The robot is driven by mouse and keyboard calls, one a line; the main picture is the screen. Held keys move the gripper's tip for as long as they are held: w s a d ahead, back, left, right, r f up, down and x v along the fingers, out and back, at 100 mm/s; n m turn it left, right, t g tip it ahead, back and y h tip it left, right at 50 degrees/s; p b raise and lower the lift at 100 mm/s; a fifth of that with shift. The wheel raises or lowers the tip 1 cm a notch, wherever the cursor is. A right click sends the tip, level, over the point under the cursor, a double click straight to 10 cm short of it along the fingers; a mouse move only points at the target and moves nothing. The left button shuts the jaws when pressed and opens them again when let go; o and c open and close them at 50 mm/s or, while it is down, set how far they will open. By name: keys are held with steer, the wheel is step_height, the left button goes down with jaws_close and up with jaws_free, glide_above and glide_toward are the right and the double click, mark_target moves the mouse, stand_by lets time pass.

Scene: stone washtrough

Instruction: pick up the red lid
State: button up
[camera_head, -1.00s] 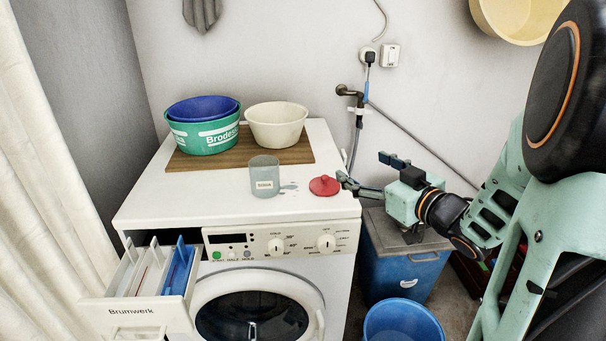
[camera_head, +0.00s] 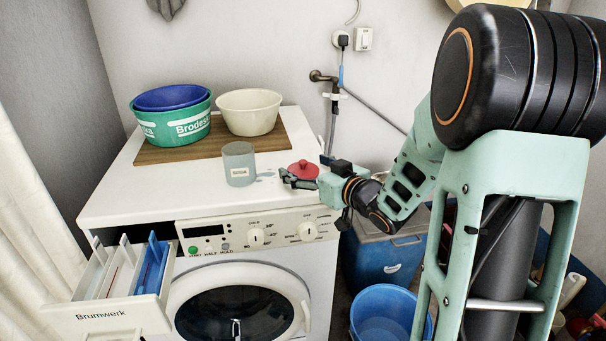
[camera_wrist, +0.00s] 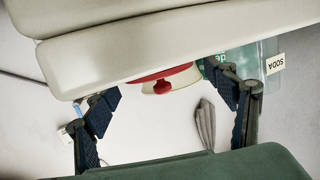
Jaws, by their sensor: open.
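The red lid (camera_head: 304,168) lies on the white washing machine top near its right front, with its round knob up. It also shows in the wrist view (camera_wrist: 163,86), in the gap between the fingers and beyond them. My gripper (camera_head: 303,177) is open and empty at the lid's front right, low by the machine's right edge. One dark finger lies along the lid's front side and the other at its right; contact cannot be told. In the wrist view both fingers (camera_wrist: 161,83) are spread wide.
A glass jar labelled SODA (camera_head: 239,164) stands just left of the lid. Behind are a wooden board (camera_head: 166,154), a green basin (camera_head: 177,127) with a blue one inside, and a cream bowl (camera_head: 249,112). A drawer (camera_head: 118,287) juts out at front left.

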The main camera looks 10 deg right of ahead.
steer(key=shift+w+a+f, duration=0.2)
steer(key=shift+w+a, duration=0.1)
steer(key=shift+w, duration=0.3)
steer(key=c, duration=1.1)
steer(key=shift+o, duration=0.2)
steer(key=shift+r, duration=0.25)
